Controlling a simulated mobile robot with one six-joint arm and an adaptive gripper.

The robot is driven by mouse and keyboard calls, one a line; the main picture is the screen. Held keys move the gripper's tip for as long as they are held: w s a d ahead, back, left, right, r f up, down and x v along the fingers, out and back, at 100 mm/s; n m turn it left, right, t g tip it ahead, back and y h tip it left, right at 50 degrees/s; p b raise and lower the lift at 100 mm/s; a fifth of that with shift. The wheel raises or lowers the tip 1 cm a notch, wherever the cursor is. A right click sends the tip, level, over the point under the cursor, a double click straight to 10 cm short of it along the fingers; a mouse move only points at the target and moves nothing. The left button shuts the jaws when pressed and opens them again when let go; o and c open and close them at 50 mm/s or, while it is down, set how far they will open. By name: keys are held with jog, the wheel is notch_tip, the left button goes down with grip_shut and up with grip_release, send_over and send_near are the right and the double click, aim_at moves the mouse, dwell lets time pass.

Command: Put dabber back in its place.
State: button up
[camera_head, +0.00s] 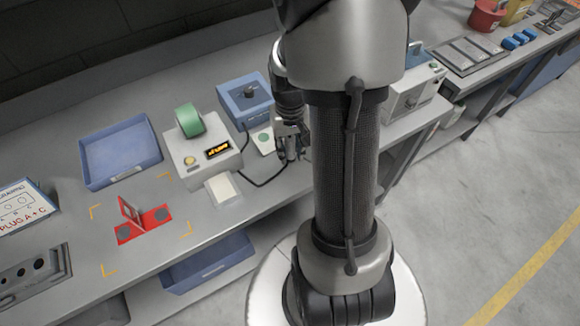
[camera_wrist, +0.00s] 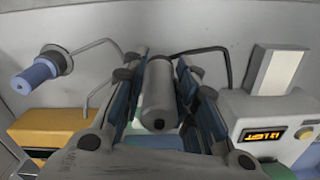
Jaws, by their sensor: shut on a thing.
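My gripper (camera_wrist: 160,98) is shut on a grey cylinder with a dark tip, the dabber (camera_wrist: 157,95), which lies between its two fingers in the wrist view. In the head view my gripper (camera_head: 290,148) hangs low over the front part of the bench, just right of a small pale plate with a green disc (camera_head: 262,139). The dabber is too small and covered there to make out. I cannot tell which spot is the dabber's place.
A blue tray (camera_head: 119,152) and a red stand (camera_head: 143,222) are further left. A dark cable loops nearby.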

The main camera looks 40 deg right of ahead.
aim_at(290, 138)
jog(key=shift+f+b, duration=0.95)
jog(key=shift+f, duration=2.25)
jog(key=shift+f, duration=0.2)
jog(key=o, duration=0.8)
jog(key=shift+o, duration=0.2)
jog(key=shift+r, duration=0.2)
notch_tip(290, 138, up, 12)
jog(key=p, duration=0.4)
jog(key=s+a+r+n+t, duration=0.2)
jog(key=s+a+r+n, duration=0.1)
jog(key=a+r, duration=0.5)
jog(key=s+a+r+n+t, duration=0.2)
jog(key=s+a+r, duration=0.4)
jog(key=a+r, duration=0.3)
jog(key=a, duration=0.3)
jog(key=shift+n+t, duration=0.3)
jog(key=shift+n, duration=0.1)
